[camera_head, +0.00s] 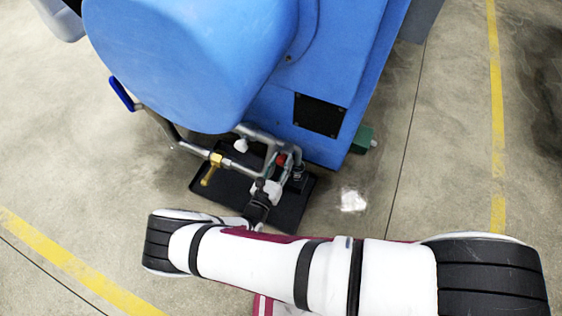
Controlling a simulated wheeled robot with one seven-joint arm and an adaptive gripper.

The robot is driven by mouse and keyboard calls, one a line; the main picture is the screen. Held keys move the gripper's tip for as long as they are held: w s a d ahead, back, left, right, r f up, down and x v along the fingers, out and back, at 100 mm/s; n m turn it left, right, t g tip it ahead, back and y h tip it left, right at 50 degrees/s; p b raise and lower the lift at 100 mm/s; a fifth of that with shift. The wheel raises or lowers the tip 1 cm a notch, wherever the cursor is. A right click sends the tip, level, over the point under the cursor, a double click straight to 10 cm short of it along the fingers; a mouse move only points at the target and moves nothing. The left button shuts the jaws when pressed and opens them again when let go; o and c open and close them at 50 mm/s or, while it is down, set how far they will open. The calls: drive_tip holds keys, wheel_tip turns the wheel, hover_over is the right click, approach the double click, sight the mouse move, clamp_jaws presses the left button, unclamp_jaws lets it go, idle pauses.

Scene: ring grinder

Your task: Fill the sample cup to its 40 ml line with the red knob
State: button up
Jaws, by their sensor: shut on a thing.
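The red knob (281,159) shows as a small red patch among the grey pipes below the blue machine. My gripper (278,173) reaches in from below and is shut at the knob; its fingers are small and partly lost among the pipes. I cannot make out the sample cup, its 40 ml line or any liquid level. The pipes and my gripper cover much of the space under the knob.
A black tray (294,213) lies on the floor under the pipes. A brass valve with a yellow lever (211,170) is left of the knob. The blue machine (215,60) overhangs behind. A green block (361,139) sits to the right. Concrete floor is open at left and right.

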drive_tip(key=m+p, duration=0.2)
drive_tip(key=m, duration=0.4)
drive_tip(key=shift+m, duration=0.3)
drive_tip(key=m+p, duration=0.2)
drive_tip(key=m, duration=0.4)
drive_tip(key=shift+s+d, duration=0.1)
drive_tip(key=shift+m, duration=0.3)
drive_tip(key=o, duration=1.2)
drive_tip(key=shift+c, duration=0.2)
drive_tip(key=v, duration=0.7)
drive_tip(key=shift+s, duration=0.2)
